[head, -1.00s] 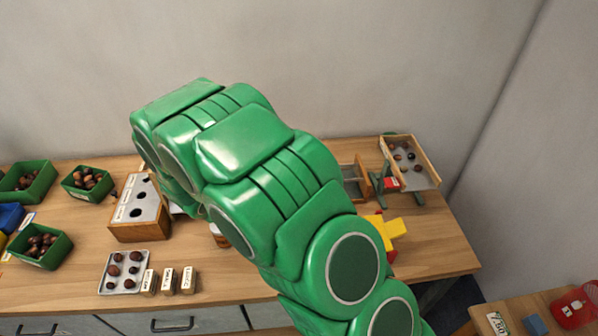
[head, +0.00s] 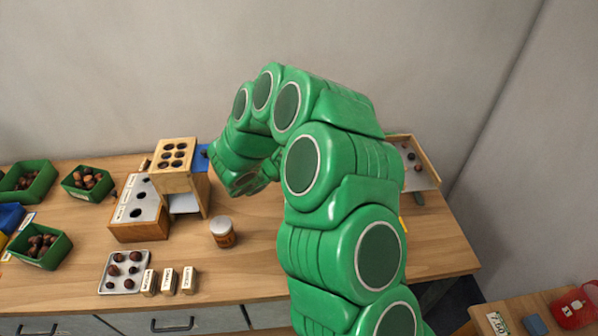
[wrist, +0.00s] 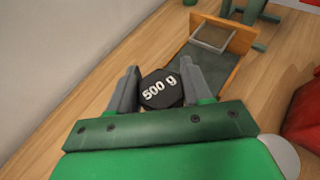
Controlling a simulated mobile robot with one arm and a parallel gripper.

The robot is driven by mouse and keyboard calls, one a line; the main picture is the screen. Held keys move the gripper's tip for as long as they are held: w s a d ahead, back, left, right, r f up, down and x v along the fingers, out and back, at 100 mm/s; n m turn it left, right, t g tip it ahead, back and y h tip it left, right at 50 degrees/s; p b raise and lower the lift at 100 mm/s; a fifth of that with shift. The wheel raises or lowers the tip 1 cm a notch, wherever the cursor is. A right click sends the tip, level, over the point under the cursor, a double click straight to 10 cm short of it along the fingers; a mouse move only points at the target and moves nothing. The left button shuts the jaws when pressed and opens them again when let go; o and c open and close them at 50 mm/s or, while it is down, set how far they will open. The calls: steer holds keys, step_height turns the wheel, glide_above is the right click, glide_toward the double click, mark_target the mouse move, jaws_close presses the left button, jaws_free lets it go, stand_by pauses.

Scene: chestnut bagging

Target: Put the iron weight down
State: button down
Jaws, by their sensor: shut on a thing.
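The iron weight (wrist: 161,92) is black with "500 g" in white on its face. It shows in the wrist view between the grey fingers of my gripper (wrist: 160,75), which is shut on it. The wooden table surface lies beyond and below it; I cannot tell whether the weight touches anything. In the head view my green arm bends down toward the table's back middle and hides the gripper and the weight.
In the wrist view a grey board with a wooden edge (wrist: 242,40) and a metal frame (wrist: 215,35) lie just beyond the weight. In the head view a wooden block with holes (head: 175,185) and a jar (head: 223,233) stand left of my arm. Bare table lies around the jar.

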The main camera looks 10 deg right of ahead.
steer(key=shift+m+g+h, duration=0.5)
steer(key=shift+w+d+f, duration=0.5)
steer(key=shift+w+f, duration=1.15)
steer(key=shift+w, duration=0.55)
steer(key=shift+w+d+f, duration=0.5)
steer(key=shift+w+f, duration=1.2)
steer(key=shift+w, duration=0.45)
steer(key=shift+w+d+f, duration=0.5)
steer(key=shift+w+f, duration=1.15)
steer(key=shift+w, duration=0.55)
steer(key=shift+w+f, duration=0.1)
steer(key=shift+w+f, duration=0.1)
steer(key=shift+f, duration=1.65)
steer(key=shift+w, duration=0.1)
steer(key=shift+c, duration=2.4)
jaws_free()
steer(key=shift+f, duration=0.15)
